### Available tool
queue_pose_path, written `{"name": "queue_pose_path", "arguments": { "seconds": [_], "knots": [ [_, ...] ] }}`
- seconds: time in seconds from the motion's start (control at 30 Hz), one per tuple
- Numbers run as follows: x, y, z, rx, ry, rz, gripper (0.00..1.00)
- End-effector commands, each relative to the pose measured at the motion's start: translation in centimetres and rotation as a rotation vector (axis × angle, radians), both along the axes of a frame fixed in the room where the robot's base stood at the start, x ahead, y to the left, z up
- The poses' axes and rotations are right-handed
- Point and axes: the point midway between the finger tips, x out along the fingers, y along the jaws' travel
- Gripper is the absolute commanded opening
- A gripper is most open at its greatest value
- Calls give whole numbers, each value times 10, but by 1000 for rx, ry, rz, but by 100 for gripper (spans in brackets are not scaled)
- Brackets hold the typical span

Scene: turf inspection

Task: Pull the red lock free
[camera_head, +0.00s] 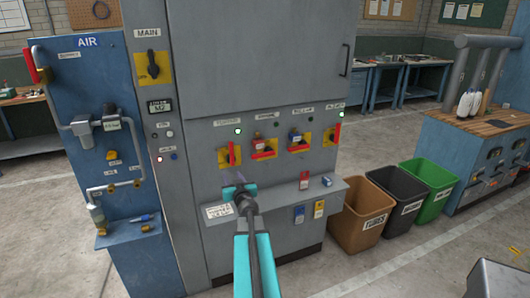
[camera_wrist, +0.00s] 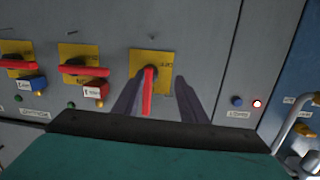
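The red lock (camera_wrist: 95,91), with a white label, hangs at a yellow-plated switch whose red handle (camera_wrist: 85,69) lies crosswise. My gripper (camera_wrist: 158,83) is open and empty in the wrist view. Its dark fingers stand on either side of the upright red handle (camera_wrist: 148,92) of the neighbouring switch; I cannot tell whether they touch it. The red lock is outside the fingers, to their left in this view. In the head view my gripper (camera_head: 239,187) is low in front of the cabinet, below the leftmost switch (camera_head: 229,156). The red lock's details are too small there.
A blue lock (camera_wrist: 32,83) hangs at another switch, also in the head view (camera_head: 296,137). A narrow ledge (camera_head: 275,196) juts below the switches, with a red lock (camera_head: 304,180) and a blue one (camera_head: 327,181) on it. Bins (camera_head: 362,215) stand at the right.

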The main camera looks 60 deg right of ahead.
Motion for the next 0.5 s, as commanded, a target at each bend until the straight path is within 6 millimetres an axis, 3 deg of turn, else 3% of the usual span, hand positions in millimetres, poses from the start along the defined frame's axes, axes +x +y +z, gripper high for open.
{"name": "queue_pose_path", "arguments": {
  "seconds": [0.03, 0.2, 0.33, 0.5],
  "knots": [
    [-17, -19, 20, -18, -9, -20, 38],
    [-63, -62, 66, -66, -33, -63, 38],
    [-90, -82, 89, -93, -41, -84, 38],
    [-106, -93, 102, -107, -47, -97, 38]
  ]
}}
